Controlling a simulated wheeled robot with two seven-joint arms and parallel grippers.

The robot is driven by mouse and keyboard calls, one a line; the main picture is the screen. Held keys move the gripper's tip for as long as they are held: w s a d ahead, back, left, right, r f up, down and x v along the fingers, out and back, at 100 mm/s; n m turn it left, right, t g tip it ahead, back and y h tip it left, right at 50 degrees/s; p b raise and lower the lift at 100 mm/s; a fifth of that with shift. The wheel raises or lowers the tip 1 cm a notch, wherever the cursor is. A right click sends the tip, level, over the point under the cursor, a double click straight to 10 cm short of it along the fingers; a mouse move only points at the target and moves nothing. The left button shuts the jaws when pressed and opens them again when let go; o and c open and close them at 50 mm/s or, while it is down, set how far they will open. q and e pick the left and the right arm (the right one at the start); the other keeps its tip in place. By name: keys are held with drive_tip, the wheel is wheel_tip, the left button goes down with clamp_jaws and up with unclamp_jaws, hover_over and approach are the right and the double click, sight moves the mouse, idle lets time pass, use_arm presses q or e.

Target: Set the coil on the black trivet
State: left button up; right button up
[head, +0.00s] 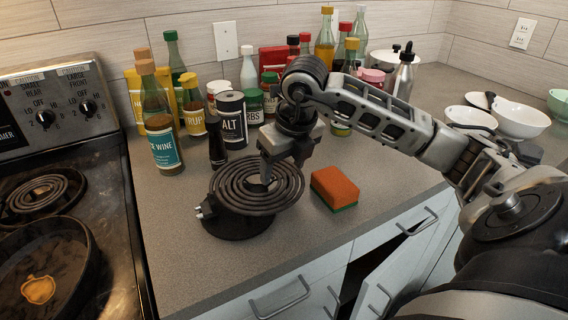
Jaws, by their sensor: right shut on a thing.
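The dark spiral coil (285,196) is over the black trivet (236,226) on the counter. It overlaps the trivet and sits a little toward its back right in the picture. Its terminal end points left. I cannot tell whether the coil touches the trivet, because the coil covers most of it. My right gripper (268,176) points down and is shut on the coil near its middle. The fingertips are partly lost among the dark rings. My left gripper is out of view.
An orange and green sponge (335,187) lies right of the coil. Bottles, a salt tin (232,119) and jars crowd behind. The stove (70,210), with another coil (38,192) and a pan (45,270), is at left. White bowls (520,118) stand far right. The front counter is clear.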

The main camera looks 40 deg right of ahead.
drive_tip(key=o, duration=1.3)
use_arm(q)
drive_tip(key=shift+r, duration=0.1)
use_arm(e)
drive_tip(key=shift+r, duration=0.35)
use_arm(q)
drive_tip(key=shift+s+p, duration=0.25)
drive_tip(key=shift+p, duration=0.2)
use_arm(e)
drive_tip(key=v, duration=1.1)
drive_tip(key=shift+s+r, duration=0.2)
drive_tip(key=shift+r, duration=0.05)
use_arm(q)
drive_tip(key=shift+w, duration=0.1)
